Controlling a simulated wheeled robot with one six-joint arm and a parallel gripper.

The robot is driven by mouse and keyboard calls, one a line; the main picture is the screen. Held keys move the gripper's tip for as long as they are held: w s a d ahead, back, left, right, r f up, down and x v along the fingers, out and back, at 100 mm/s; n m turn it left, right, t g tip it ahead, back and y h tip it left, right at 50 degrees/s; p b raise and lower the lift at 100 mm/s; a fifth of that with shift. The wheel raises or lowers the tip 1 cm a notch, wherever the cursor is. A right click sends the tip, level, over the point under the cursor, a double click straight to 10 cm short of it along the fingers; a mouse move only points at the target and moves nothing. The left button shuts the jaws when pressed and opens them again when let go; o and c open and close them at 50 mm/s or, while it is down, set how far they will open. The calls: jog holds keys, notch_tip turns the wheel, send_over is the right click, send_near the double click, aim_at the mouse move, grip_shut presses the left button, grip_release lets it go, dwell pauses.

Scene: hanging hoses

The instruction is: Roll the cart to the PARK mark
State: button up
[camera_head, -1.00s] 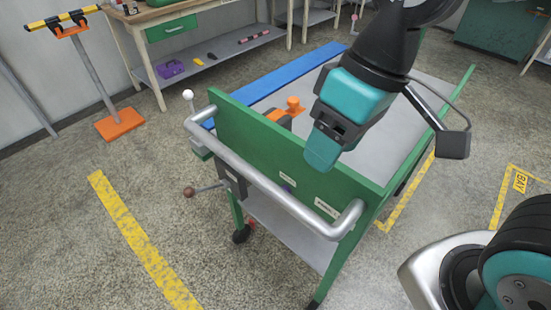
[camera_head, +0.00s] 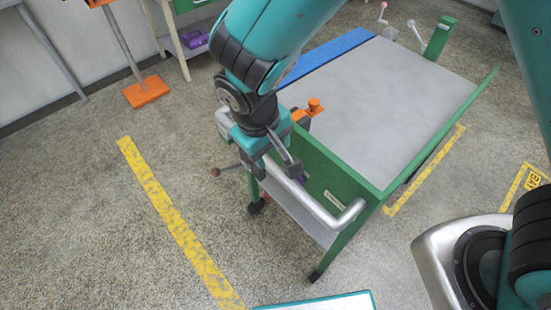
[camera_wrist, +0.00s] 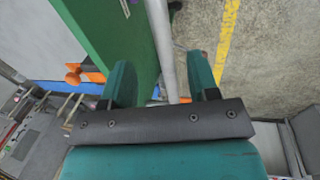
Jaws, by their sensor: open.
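The cart has a grey top (camera_head: 385,105), a green end panel (camera_head: 338,172) and a silver push handle (camera_head: 312,207) along its near end. My gripper (camera_head: 271,168) is at the left part of this handle, pointing down. In the wrist view the handle bar (camera_wrist: 163,42) runs between the two teal fingers of my open gripper (camera_wrist: 161,70). Gaps show on both sides of the bar, so it is not clamped. No mark reading PARK can be made out.
A yellow floor line (camera_head: 170,215) runs left of the cart, with bare floor around it. Another yellow line (camera_head: 425,172) lies along the cart's right side. A labelled yellow mark (camera_head: 534,182) is at far right. An orange-based stand (camera_head: 147,91) is at upper left.

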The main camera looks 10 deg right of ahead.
aim_at(276, 169)
jog(key=f, duration=0.3)
jog(key=d+f+p, duration=0.1)
jog(key=f, duration=0.2)
jog(key=w+f, duration=0.1)
jog(key=f, duration=0.2)
jog(key=shift+d, duration=0.3)
grip_shut()
